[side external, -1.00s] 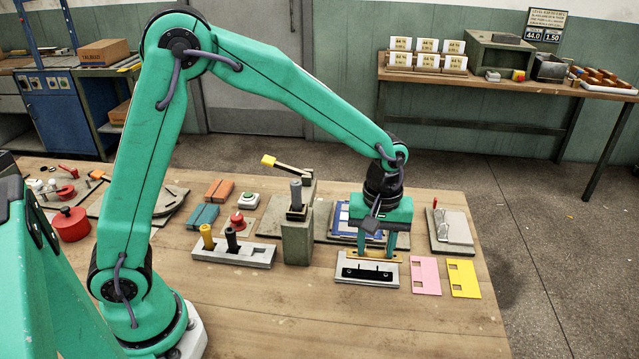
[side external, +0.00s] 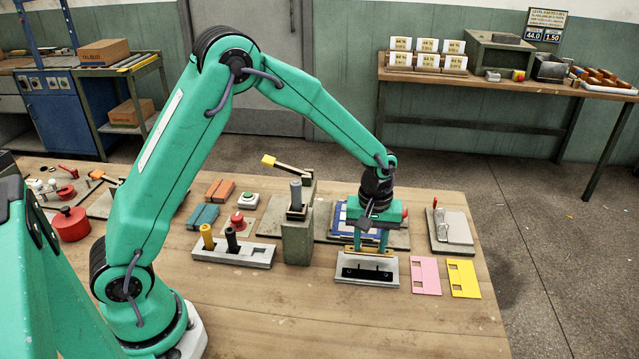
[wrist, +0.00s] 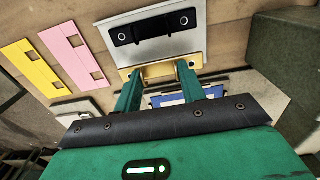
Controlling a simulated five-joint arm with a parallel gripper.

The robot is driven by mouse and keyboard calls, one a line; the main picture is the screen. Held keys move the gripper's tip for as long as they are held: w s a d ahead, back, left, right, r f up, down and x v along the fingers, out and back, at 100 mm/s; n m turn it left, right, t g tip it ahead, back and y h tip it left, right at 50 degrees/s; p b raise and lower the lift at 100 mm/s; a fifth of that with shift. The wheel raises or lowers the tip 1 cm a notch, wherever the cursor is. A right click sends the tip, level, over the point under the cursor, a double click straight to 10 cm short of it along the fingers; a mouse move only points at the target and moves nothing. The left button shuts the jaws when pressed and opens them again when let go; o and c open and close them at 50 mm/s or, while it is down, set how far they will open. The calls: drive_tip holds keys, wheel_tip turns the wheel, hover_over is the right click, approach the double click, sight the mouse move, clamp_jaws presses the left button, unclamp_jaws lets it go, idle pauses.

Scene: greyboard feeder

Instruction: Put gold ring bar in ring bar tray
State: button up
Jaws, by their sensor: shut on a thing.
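My gripper (side external: 370,247) points down just behind the grey ring bar tray (side external: 346,277). It is shut on the gold ring bar (side external: 349,248), which is mostly hidden by the fingers in the side view. In the wrist view, the gold bar (wrist: 157,69) runs crosswise at the fingertips (wrist: 160,72), alongside an edge of the tray (wrist: 165,48). A black bar (side external: 368,273) with a round mark at each end lies in the tray. I cannot tell whether the gold bar touches the tray or hangs above it.
A pink plate (side external: 425,276) and a yellow plate (side external: 463,279) lie right of the tray. A blue-and-white piece (side external: 341,218) on a grey board lies behind my gripper. A grey post (side external: 297,241) stands close left. The table front is clear.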

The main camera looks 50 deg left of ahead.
sight(369, 251)
drive_tip(key=shift+f, duration=1.1)
drive_tip(key=shift+f, duration=0.15)
drive_tip(key=o, duration=1)
drive_tip(key=shift+c, duration=0.2)
wheel_tip(369, 251, up, 12)
drive_tip(key=shift+r, duration=0.2)
drive_tip(key=shift+s, duration=0.1)
